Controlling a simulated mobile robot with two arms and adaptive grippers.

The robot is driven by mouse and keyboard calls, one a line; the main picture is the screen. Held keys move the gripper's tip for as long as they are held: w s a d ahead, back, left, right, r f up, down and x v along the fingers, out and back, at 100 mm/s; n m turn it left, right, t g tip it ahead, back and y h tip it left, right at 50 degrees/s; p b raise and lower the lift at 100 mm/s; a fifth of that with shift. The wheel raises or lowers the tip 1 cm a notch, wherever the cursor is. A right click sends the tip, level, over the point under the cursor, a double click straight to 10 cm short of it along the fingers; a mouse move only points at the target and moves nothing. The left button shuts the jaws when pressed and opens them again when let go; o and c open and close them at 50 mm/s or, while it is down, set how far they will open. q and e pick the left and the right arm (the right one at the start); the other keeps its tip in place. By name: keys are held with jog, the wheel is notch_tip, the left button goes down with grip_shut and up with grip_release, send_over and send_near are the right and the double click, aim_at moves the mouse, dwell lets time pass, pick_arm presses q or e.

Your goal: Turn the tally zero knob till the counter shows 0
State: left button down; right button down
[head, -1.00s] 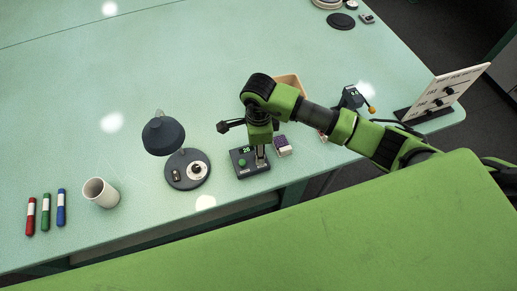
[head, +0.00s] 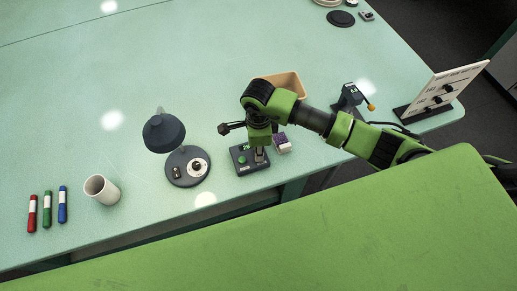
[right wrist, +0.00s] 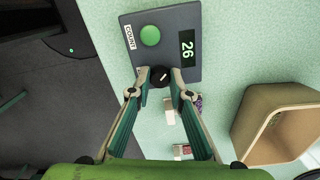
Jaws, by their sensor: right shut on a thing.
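The tally counter (head: 244,169) is a dark box near the front edge of the table. In the right wrist view the counter (right wrist: 184,17) has a green button (right wrist: 150,36), a COUNT label (right wrist: 129,37) and a lit display (right wrist: 187,48) that appears to read 26. Its black knob (right wrist: 160,78) has a pale pointer line. My right gripper (right wrist: 160,80) reaches down from above with one fingertip on each side of the knob, shut on it. In the head view my right gripper (head: 259,157) partly covers the counter. My left gripper is not in view.
A lamp (head: 165,134) and a dark round base with a white dial (head: 197,168) stand left of the counter. A small purple-and-white block (head: 282,143) and a tan bin (head: 290,80) are close on the right. A mug (head: 102,190) and markers (head: 47,209) are far left.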

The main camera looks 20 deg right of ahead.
jog(key=m+b, duration=0.2)
jog(key=m, duration=0.1)
jog(key=shift+f+m, duration=0.1)
jog(key=shift+m, duration=0.3)
jog(key=m+b, duration=0.1)
jog(key=m, duration=0.3)
jog(key=shift+m+b, duration=0.3)
jog(key=m+b, duration=0.1)
jog(key=m, duration=0.3)
jog(key=shift+w, duration=0.1)
jog(key=shift+m+b, duration=0.5)
jog(key=shift+m, duration=1.5)
